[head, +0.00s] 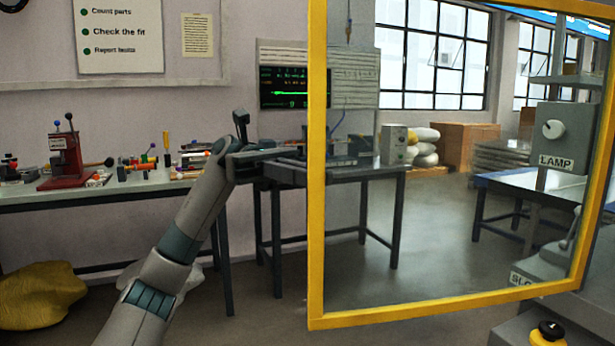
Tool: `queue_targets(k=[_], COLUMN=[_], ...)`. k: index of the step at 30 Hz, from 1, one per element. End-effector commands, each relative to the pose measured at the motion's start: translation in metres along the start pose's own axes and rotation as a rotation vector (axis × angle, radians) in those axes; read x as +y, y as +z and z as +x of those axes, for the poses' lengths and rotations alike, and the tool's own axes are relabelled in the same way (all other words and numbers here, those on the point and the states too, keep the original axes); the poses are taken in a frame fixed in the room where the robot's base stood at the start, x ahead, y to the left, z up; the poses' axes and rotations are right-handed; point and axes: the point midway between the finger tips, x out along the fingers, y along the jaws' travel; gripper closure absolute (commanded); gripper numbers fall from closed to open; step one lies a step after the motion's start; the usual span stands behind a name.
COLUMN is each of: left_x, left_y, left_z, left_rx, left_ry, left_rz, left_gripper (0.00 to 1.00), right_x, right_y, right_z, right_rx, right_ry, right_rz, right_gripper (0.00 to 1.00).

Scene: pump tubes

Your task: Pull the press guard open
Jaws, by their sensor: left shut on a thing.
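The press guard (317,220) is a large yellow frame around a clear pane, filling the right half of the head view. It stands at an angle, and the press body (565,150) with a dial and a LAMP label shows through its pane at the right. My left gripper (298,163) reaches in from the left to the guard's left upright, about halfway up. Its jaws are shut on the guard there; the exact grip point is small and dark, partly lost against the table behind. My right gripper is not in view.
A workbench (120,188) with a red hand press (65,158) and small parts stands at the left. A dark table (375,175) is behind the guard. A yellow sack (40,295) lies on the floor at the lower left.

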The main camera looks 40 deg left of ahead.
Motion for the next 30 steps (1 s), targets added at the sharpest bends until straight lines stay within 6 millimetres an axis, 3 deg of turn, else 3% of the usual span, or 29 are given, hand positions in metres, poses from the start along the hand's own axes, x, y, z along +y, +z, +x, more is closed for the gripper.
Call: queue_targets(k=[5, 6, 8, 20, 26, 30], left_x=[0.001, 0.001, 0.001, 0.000, 0.001, 0.001], left_y=[-0.001, -0.001, -0.001, 0.000, 0.001, 0.001], left_z=[0.001, 0.001, 0.001, -0.003, -0.019, -0.040], left_rx=[0.003, 0.003, 0.002, 0.001, 0.000, -0.001], left_ry=[0.001, 0.001, 0.000, 0.000, 0.001, 0.002], left_rz=[-0.002, -0.002, -0.002, 0.000, 0.000, 0.000], left_gripper=[1.00, 0.81, 0.72, 0.72, 0.72, 0.72], right_x=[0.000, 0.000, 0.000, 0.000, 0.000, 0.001], right_y=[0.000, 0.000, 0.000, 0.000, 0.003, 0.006], right_z=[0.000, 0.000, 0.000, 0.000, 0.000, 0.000], right_rx=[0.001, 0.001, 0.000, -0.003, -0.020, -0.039], right_ry=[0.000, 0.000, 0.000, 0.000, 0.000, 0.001], right_rz=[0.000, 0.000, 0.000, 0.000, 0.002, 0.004], right_gripper=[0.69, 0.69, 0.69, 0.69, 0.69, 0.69])
